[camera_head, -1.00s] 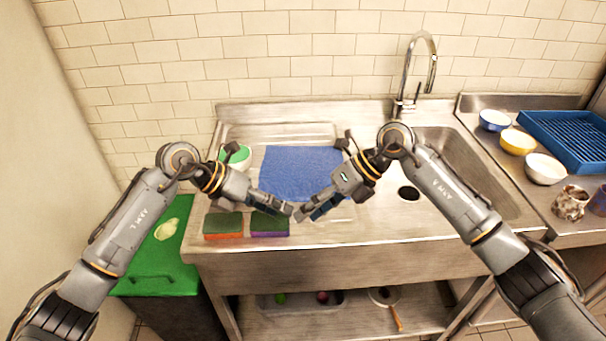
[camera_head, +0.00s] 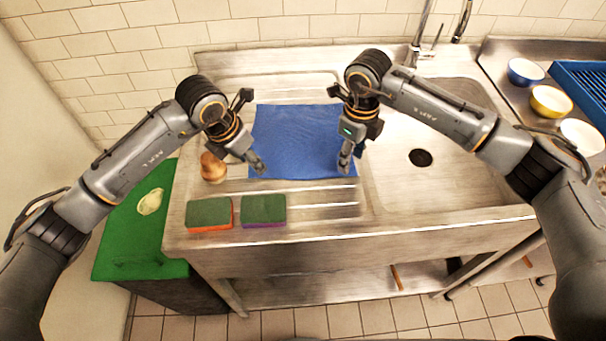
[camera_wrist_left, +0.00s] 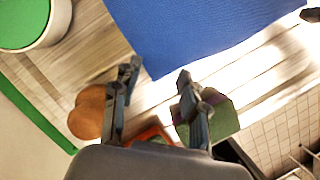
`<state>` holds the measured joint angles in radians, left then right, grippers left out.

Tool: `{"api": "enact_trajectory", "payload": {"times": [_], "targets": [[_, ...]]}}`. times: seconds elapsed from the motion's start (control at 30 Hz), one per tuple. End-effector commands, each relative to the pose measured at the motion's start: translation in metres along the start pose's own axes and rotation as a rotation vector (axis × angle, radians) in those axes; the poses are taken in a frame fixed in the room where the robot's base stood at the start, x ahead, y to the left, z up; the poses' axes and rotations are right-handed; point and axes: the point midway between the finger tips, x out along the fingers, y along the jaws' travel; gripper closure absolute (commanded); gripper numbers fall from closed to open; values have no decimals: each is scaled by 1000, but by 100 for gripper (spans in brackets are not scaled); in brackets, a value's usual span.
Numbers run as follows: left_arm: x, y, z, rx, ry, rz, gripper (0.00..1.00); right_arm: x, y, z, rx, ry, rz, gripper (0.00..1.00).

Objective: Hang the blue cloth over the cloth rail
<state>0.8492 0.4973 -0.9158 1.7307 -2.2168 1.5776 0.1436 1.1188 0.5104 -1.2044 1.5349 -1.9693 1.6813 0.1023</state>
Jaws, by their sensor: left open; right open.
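The blue cloth (camera_head: 298,140) lies flat on the ridged drainboard left of the sink basin. It also fills the upper right of the left wrist view (camera_wrist_left: 205,30). My left gripper (camera_head: 258,168) is open at the cloth's front left corner; in the left wrist view its two fingers (camera_wrist_left: 152,95) stand apart, with the cloth corner just beyond and between them. My right gripper (camera_head: 346,166) is over the cloth's front right corner, open, its fingertips close to the cloth; whether they touch it I cannot tell. I cannot make out a cloth rail.
Two sponges (camera_head: 209,214) (camera_head: 263,209) lie at the drainboard's front edge. A brown wooden object (camera_head: 212,167) stands near my left gripper. A green-topped bin (camera_head: 140,236) is at left. The sink basin (camera_head: 455,130) is empty; bowls (camera_head: 550,101) and a blue rack (camera_head: 585,85) are at right.

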Motion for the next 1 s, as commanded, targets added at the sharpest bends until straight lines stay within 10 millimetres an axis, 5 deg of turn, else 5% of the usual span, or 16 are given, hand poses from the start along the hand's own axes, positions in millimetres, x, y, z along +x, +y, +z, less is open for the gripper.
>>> {"api": "enact_trajectory", "payload": {"times": [0.2, 0.73, 1.0], "targets": [[19, 0, -5, 0, -1, -1, 57, 20, 0, 0, -1, 1, 1, 57], [26, 0, -8, 0, -2, 0, 57, 28, 0, 0, -1, -1, 1, 57], [25, 0, -7, 0, -1, -1, 84, 27, 0, 0, -1, 0, 1, 84]]}}
